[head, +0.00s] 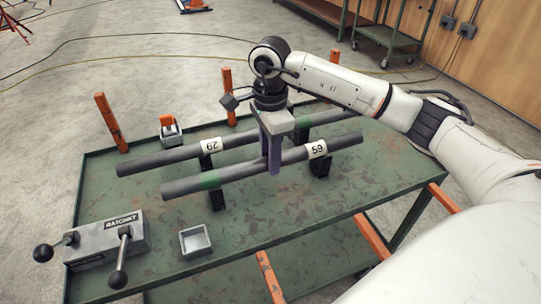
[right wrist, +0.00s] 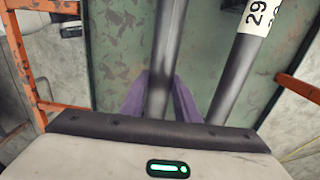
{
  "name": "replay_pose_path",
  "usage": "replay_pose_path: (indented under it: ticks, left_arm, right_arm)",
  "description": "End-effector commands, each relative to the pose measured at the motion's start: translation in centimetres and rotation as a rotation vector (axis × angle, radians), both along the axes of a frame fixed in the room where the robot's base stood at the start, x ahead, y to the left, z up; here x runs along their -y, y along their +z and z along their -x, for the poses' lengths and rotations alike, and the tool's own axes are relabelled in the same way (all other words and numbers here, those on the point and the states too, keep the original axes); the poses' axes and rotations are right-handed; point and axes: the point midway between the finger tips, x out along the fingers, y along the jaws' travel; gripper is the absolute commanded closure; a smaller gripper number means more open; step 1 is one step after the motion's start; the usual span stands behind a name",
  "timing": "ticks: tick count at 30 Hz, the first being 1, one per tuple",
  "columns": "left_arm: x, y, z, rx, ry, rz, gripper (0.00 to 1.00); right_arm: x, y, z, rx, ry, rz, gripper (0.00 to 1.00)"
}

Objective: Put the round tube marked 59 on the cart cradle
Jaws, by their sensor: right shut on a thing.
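The round tube marked 59 (head: 240,174) is dark grey with a white label and a green band. It lies level across the cart's front, over two black cradle supports (head: 320,167); I cannot tell whether it touches them. My right gripper (head: 271,158) comes down from above with purple fingers, shut on this tube between label and band. In the right wrist view the tube (right wrist: 167,50) runs between the fingers. My left gripper is not in view.
The green cart top (head: 240,240) has orange posts (head: 110,121) at its edges. A grey box with black-knobbed levers (head: 104,240) stands front left. A small open tray (head: 195,241) is near the front edge; a small grey block with an orange part (head: 170,130) is at the back.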

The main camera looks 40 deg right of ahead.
Motion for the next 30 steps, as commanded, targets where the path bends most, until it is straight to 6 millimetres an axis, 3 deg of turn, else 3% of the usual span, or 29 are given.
replay_pose_path:
  ticks: [20, 21, 24, 30]
  left_arm:
    - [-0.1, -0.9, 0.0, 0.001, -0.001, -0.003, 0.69]
    - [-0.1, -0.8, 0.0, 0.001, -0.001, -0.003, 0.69]
    - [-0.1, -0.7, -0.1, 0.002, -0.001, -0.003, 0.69]
    - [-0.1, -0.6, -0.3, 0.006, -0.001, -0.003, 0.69]
  right_arm:
    - [0.0, -1.0, -0.1, 0.003, 0.0, -0.001, 1.0]
    - [0.0, -0.9, -0.1, 0.003, 0.0, -0.001, 0.64]
    - [0.0, -0.9, -0.1, 0.003, 0.0, -0.001, 0.49]
    - [0.0, -1.0, 0.0, 0.001, 0.0, -0.001, 0.49]
